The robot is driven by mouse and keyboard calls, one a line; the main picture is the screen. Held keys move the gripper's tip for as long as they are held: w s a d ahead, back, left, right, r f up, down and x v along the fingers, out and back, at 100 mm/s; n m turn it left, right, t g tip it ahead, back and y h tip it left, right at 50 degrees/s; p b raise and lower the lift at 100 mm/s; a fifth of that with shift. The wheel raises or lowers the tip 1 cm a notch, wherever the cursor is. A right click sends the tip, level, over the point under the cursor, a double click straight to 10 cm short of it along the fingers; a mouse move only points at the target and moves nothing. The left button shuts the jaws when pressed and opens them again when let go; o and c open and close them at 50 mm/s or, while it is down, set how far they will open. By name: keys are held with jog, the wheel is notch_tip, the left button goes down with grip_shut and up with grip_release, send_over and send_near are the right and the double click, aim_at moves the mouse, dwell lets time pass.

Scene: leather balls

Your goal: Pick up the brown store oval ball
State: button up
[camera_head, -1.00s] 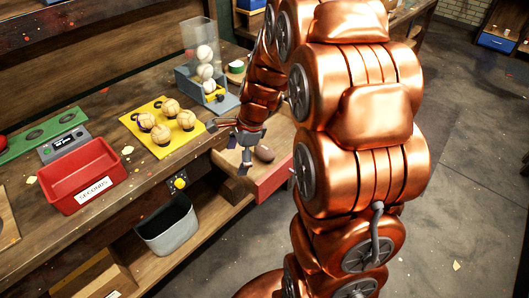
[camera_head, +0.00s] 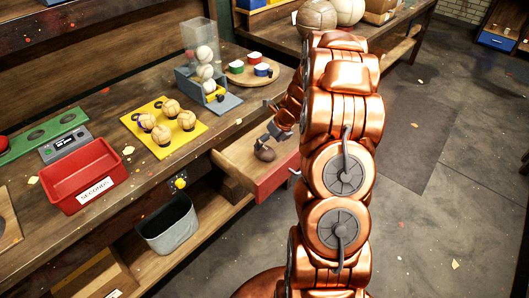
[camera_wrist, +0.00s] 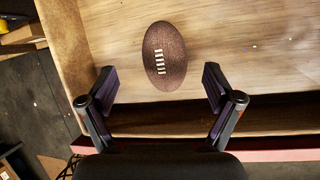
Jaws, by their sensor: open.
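The brown oval ball (camera_wrist: 164,56) has white laces and lies on the bare wooden floor of the open drawer (camera_head: 240,158). In the wrist view its long axis runs roughly up and down the picture, just ahead of and between my fingertips. It also shows in the head view (camera_head: 265,154), right below my gripper. My gripper (camera_wrist: 160,82) is open and empty, with one finger to each side of the ball's near end and clear of it. In the head view my gripper (camera_head: 270,136) is over the drawer.
The drawer's red front (camera_head: 278,178) and its side walls border the ball. On the bench stand a red SECONDS bin (camera_head: 82,172), a yellow mat (camera_head: 165,148) with several balls, and a clear ball dispenser (camera_head: 200,45). A grey bin (camera_head: 168,225) sits below.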

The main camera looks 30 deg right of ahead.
aim_at(267, 147)
jog(key=shift+s+d+p+x, duration=0.1)
jog(key=shift+p+x, duration=0.15)
jog(key=shift+x, duration=0.8)
jog(key=shift+s+d+p+x, duration=0.1)
jog(key=shift+p+x, duration=0.15)
jog(key=shift+x, duration=0.75)
jog(key=shift+s+d+p+x, duration=0.15)
jog(key=shift+p+x, duration=0.1)
jog(key=shift+x, duration=0.8)
jog(key=shift+f, duration=0.2)
jog(key=c, duration=1.3)
